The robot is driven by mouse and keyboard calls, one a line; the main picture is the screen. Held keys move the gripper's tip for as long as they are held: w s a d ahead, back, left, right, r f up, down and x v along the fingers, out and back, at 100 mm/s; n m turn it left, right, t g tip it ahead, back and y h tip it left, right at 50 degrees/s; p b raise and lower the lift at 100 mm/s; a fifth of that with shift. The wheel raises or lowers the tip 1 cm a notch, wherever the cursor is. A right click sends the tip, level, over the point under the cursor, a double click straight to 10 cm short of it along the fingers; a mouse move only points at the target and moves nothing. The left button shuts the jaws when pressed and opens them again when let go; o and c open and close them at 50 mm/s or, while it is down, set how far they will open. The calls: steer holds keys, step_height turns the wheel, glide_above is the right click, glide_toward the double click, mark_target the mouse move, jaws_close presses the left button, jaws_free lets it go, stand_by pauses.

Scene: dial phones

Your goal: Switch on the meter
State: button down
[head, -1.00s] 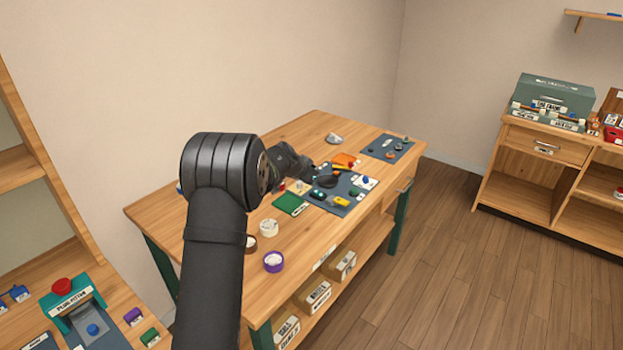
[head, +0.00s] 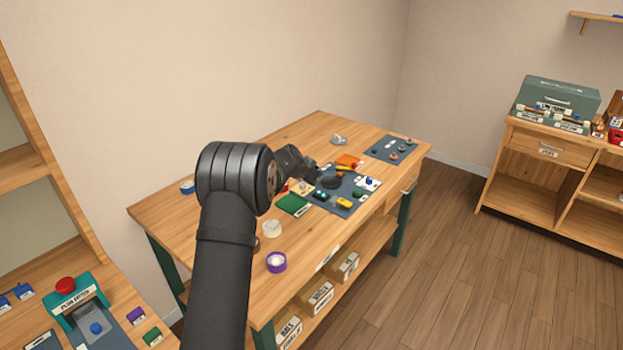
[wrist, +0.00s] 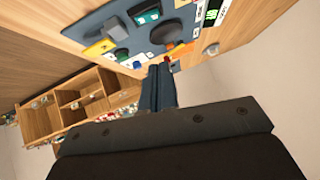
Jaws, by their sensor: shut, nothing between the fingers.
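Several small devices lie on a dark blue mat (head: 345,209) on the wooden table. In the wrist view, a small dark display with green figures (wrist: 212,12) shows at the top. I cannot tell for certain whether it is the meter. A yellow device (head: 344,203) and a dark green one (head: 358,194) lie on the mat. The yellow one also shows in the wrist view (wrist: 98,49). My gripper (wrist: 160,69) is shut and empty, with its fingertips close to a small red part (wrist: 167,60). Contact cannot be told. In the head view my gripper (head: 312,174) is over the mat's left side, partly hidden.
The table's front left is mostly clear.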

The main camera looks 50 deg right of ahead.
glide_above(321, 194)
steer(key=a, duration=0.2)
steer(key=f, duration=0.4)
steer(key=shift+s+f, duration=0.2)
steer(key=shift+f, duration=0.2)
steer(key=f, duration=0.3)
steer(key=shift+w+d+f, duration=0.1)
steer(key=shift+w, duration=0.2)
steer(key=shift+w+f, duration=0.1)
steer(key=shift+f, duration=0.35)
